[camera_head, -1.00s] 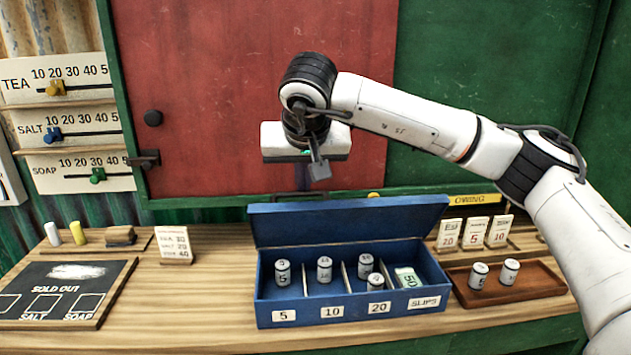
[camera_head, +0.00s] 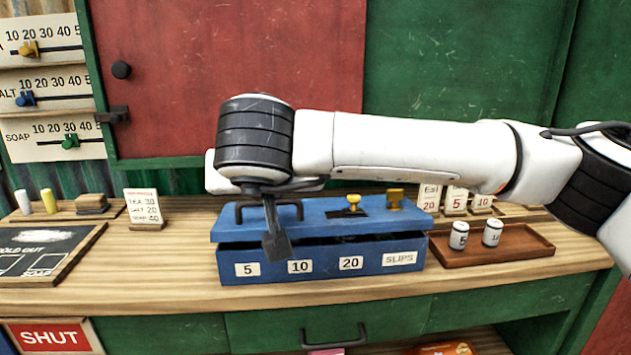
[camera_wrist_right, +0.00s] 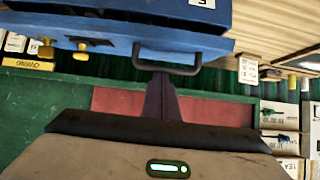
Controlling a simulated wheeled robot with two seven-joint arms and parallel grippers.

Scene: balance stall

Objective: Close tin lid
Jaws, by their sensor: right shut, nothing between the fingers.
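The blue tin (camera_head: 320,270) stands on the counter with its labels 5, 10, 20 and SLIPS facing me. Its blue lid (camera_head: 325,220) is swung down over it, with a dark gap left along the front, so it is nearly shut. The lid has a dark handle, a slot and a yellow knob on top. My right gripper (camera_head: 277,242) is shut and empty, pointing down at the lid's left front; whether it touches is unclear. In the right wrist view, the fingers (camera_wrist_right: 160,98) are beside the lid handle (camera_wrist_right: 168,60). My left gripper is out of view.
A brown tray (camera_head: 500,250) with two white weights stands right of the tin, with price cards (camera_head: 456,200) behind it. A small price sign (camera_head: 143,210) and a slate (camera_head: 40,255) are on the left. The counter between sign and tin is clear.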

